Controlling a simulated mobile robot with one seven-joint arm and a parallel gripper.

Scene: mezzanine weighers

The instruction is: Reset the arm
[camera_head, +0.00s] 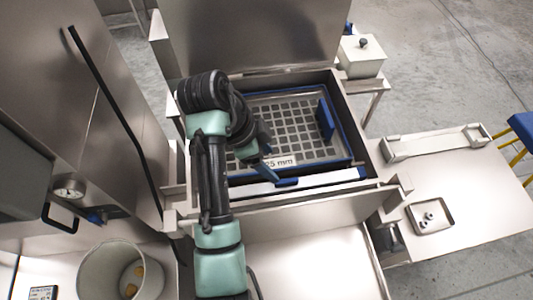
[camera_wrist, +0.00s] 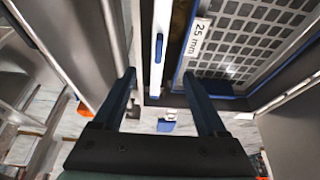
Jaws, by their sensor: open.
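My arm is teal and black and reaches up over the front of a steel machine in the head view. My gripper (camera_head: 275,177) has blue fingers and hangs above the front edge of the framed grid. In the wrist view my gripper (camera_wrist: 165,95) is open, its two blue fingers wide apart with nothing held between them. The grid screen (camera_head: 285,125), with a "25 mm" label, lies in a blue-edged frame; it also shows in the wrist view (camera_wrist: 255,40) at upper right. A white bar with blue ends (camera_head: 320,181) runs along the screen's front.
A blue upright plate (camera_head: 326,120) stands on the screen's right side. A raised steel lid (camera_head: 255,35) is behind. At right, a steel table (camera_head: 470,190) bears a small tray (camera_head: 431,232) with small round pieces. A pot (camera_head: 97,270) with yellowish pieces stands at lower left.

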